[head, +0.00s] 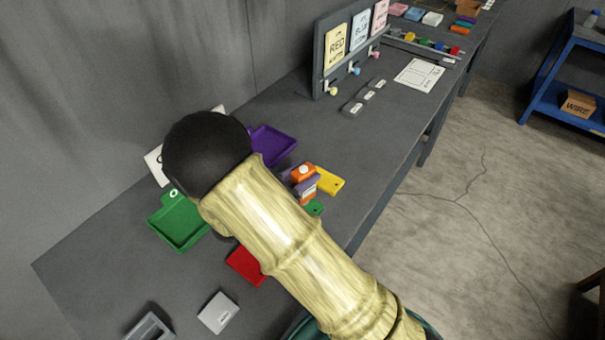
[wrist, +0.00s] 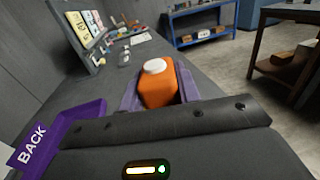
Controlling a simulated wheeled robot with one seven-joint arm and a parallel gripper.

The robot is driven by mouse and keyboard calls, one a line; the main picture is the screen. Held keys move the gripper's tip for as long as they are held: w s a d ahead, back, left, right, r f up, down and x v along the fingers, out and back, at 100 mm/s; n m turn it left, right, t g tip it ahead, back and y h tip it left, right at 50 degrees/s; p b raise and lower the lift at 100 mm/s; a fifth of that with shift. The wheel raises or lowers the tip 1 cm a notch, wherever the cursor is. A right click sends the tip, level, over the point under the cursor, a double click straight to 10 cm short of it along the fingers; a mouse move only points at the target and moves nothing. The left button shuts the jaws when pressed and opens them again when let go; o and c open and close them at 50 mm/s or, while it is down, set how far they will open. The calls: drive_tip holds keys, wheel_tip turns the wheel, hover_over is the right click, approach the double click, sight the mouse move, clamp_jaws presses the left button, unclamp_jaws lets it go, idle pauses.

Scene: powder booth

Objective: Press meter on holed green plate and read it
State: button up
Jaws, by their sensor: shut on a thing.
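The orange meter (head: 304,171) has a white round top and sits between the purple fingers of my gripper (head: 306,184). In the wrist view the meter (wrist: 158,88) stands between the two fingers, and my gripper is shut on it. A small green plate (head: 316,209) with a dark hole lies on the bench just below the meter in the head view, partly hidden by my arm. I cannot tell whether the meter touches it. A yellow plate (head: 329,180) with a hole lies just right of the meter. The meter's reading is not legible.
A red plate (head: 244,265) lies left of my forearm. A green tray (head: 155,222) and a purple tray (head: 290,137) stand at the wall side. A grey block (head: 218,312) is at the near end.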

drive_tip(key=shift+f, duration=0.4)
idle(0.5)
drive_tip(key=shift+f, duration=0.2)
idle(1.7)
drive_tip(key=shift+r+p, duration=2.7)
drive_tip(key=shift+r, duration=0.5)
